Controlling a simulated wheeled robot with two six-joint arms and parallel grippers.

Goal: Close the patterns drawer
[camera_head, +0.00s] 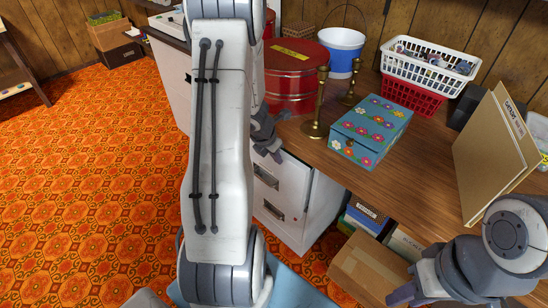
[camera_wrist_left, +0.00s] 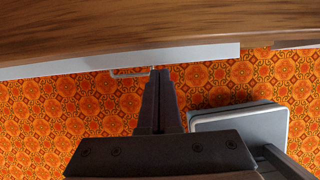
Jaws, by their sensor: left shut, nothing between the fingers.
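A white filing cabinet (camera_head: 322,208) stands under the wooden table. Its front shows an upper drawer (camera_head: 266,179) and a lower drawer (camera_head: 271,209), each with a dark handle. Both look about flush with the front; I cannot read which is the patterns drawer. My left gripper (camera_head: 279,155) is shut and empty by the top of the cabinet front. In the left wrist view its fingertips (camera_wrist_left: 158,70) meet or nearly meet a pale front edge (camera_wrist_left: 200,57), beside a handle (camera_wrist_left: 130,73). My right gripper (camera_head: 400,296) is low at the right; its opening is unclear.
On the wooden table (camera_head: 400,185) stand a flowered box (camera_head: 370,128), brass candlesticks (camera_head: 318,105), red tins (camera_head: 292,78) and a folder (camera_head: 490,155). A cardboard box (camera_head: 368,268) sits below. Orange carpet (camera_head: 90,190) is clear at left.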

